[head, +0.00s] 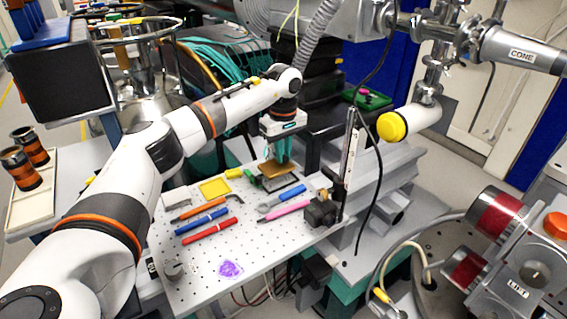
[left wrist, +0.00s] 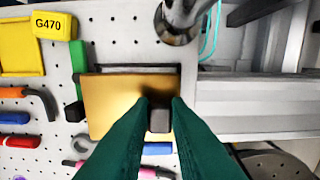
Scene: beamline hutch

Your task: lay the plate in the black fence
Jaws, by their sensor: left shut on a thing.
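The gold-coloured plate (head: 271,169) is near the back of the perforated board in the head view. It also shows in the left wrist view (left wrist: 108,100). My left gripper (head: 283,157) reaches down from above with its green fingers shut on a small dark block at the plate's near right edge, seen between the fingertips in the left wrist view (left wrist: 159,118). The black fence (left wrist: 130,69) shows as a dark edge behind the plate; the plate and fingers hide much of it. I cannot tell whether the plate touches it. My right gripper is not in view.
The perforated board (head: 266,240) also holds a yellow frame (head: 215,188), blue (head: 202,221) and red (head: 209,231) tools, an orange-handled tool (head: 207,206) and a pink tool (head: 286,210). A grey rail (head: 385,172) borders the right. The board's front is mostly clear.

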